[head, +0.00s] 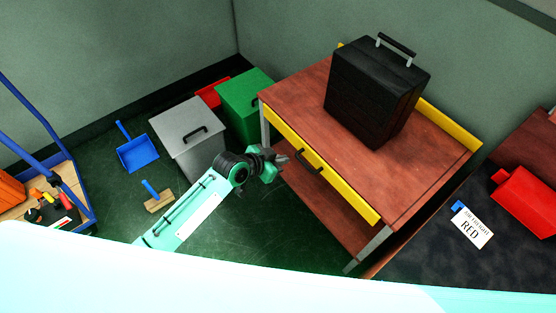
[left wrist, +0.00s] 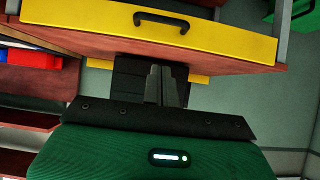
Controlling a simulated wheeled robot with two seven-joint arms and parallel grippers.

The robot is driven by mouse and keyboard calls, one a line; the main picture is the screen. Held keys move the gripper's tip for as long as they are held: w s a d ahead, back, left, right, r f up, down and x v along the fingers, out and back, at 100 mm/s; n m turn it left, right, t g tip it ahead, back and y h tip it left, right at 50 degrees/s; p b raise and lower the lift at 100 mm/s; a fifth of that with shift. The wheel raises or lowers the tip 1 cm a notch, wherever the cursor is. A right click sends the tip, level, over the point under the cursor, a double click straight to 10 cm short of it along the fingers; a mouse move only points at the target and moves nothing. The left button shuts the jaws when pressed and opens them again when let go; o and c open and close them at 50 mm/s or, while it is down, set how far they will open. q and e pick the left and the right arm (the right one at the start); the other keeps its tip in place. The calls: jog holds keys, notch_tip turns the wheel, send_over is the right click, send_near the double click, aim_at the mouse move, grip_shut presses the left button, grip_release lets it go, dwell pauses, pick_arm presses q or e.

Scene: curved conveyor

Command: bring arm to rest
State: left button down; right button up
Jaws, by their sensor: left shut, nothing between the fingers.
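My left arm (head: 195,212) reaches in from the lower left in the head view. Its left gripper (head: 284,157) is shut and empty, in the air in front of the wooden workbench (head: 295,95) with the yellow drawer (head: 340,180). In the left wrist view the closed fingers (left wrist: 167,86) show at the middle, below the yellow drawer front (left wrist: 220,38) and its black handle (left wrist: 161,20). Nothing is held between them. My right gripper is in neither view.
A black case (head: 375,95) stands on the workbench. Grey (head: 188,130) and green (head: 243,100) bins stand left of it. A blue dustpan (head: 138,153) and a brush (head: 158,200) lie on the floor. A blue-framed cart (head: 80,190) is at left, a dark conveyor (head: 440,245) with a red box (head: 524,203) at right.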

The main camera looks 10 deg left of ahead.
pick_arm(q)
jog(key=shift+s+a+r, duration=0.3)
jog(key=shift+s+a, duration=0.05)
dwell(0.4)
